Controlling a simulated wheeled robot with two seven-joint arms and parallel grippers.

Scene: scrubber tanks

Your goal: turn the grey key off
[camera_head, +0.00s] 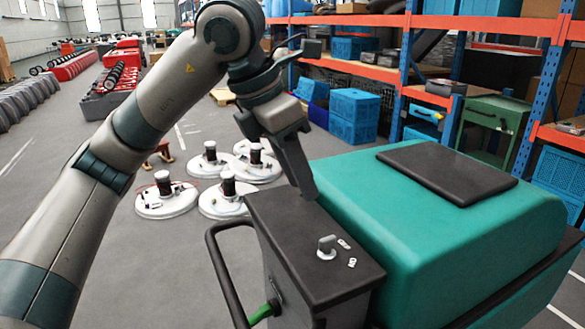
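The grey key (327,243) stands on a small white round base on the dark top panel of the teal scrubber (440,240). Two small white marks sit to its right on the panel, too small to read. My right gripper is out of view.
A dark handle bar (218,265) and a green lever (264,312) are on the scrubber's left side. A black pad (446,172) lies on the teal lid. Several white round units (166,203) stand on the floor behind. Blue crates (353,116) and shelving stand farther back.

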